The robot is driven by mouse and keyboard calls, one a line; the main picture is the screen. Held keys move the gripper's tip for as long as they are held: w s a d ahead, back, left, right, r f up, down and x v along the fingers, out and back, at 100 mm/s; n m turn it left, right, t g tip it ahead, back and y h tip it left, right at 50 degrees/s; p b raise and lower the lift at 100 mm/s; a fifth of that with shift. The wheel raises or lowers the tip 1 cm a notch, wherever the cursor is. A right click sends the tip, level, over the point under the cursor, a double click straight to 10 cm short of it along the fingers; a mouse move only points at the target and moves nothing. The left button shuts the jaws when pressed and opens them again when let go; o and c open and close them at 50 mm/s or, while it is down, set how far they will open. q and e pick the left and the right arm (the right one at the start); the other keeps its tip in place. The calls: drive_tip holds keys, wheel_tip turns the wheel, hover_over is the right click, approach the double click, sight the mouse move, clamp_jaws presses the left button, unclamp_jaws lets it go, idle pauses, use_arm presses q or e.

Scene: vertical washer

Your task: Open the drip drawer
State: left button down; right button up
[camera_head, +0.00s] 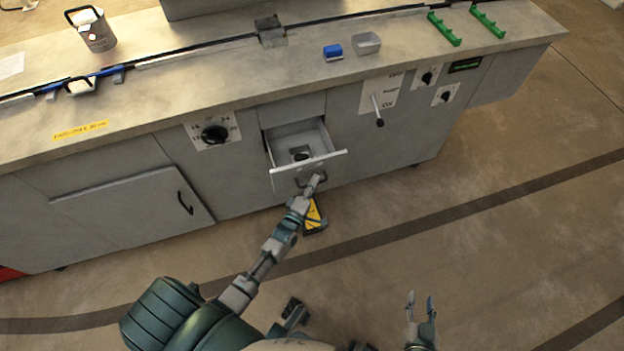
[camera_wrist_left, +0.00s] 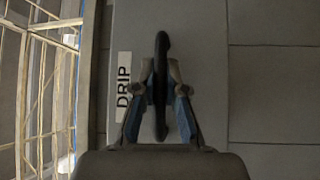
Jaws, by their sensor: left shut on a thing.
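The drip drawer (camera_head: 284,146) is pulled out from the grey cabinet front in the head view, and its inside shows, with a small dark thing in it. Its dark handle (camera_wrist_left: 161,85) stands between the fingers in the left wrist view, beside a "DRIP" label (camera_wrist_left: 124,88). My left gripper (camera_head: 314,181) is shut on this handle at the drawer's front; it also shows in the left wrist view (camera_wrist_left: 161,92). My right gripper (camera_head: 420,303) is open and empty over the floor at the lower right, away from the cabinet.
A dial (camera_head: 214,134) is left of the drawer and a lever (camera_head: 377,110) is right of it. A closed door (camera_head: 135,207) has a dark handle. A blue block (camera_head: 333,52), a grey tray (camera_head: 366,44) and green racks (camera_head: 444,29) are on the countertop. The floor in front is mostly clear.

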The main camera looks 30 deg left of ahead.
use_arm(q)
drive_tip(key=shift+f, duration=0.3)
drive_tip(key=c, duration=1.2)
unclamp_jaws()
drive_tip(key=shift+r, duration=0.1)
drive_tip(key=s+f, duration=0.1)
drive_tip(key=s, duration=1)
drive_tip(key=shift+s+d+f, duration=0.3)
drive_tip(key=shift+s+d, duration=0.1)
